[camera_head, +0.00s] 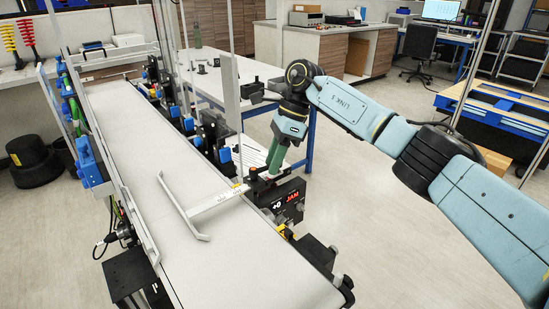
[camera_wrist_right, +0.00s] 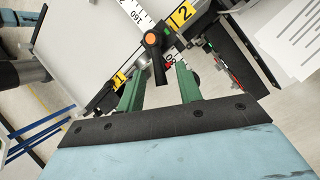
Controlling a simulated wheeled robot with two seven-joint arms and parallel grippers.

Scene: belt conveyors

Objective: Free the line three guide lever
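The guide lever is a black handle with an orange-capped pivot (camera_wrist_right: 152,40), seen in the right wrist view; its handle points down toward my gripper. In the head view the orange cap (camera_head: 253,171) shows at the belt's right edge. A white scaled arm (camera_head: 218,199) runs from there to a guide rail (camera_head: 183,208) over the belt. My right gripper (camera_wrist_right: 159,82) is open, its green fingers on either side of the handle's end with gaps showing. In the head view the right gripper (camera_head: 273,164) points down at the lever. My left gripper is not in view.
A black box with a display (camera_head: 289,199) reading "+0" and "JAM" sits just below the lever. The white belt (camera_head: 150,150) is empty. Blue and black fittings (camera_head: 212,140) line its right side. A white table (camera_head: 245,85) stands behind. Open floor lies to the right.

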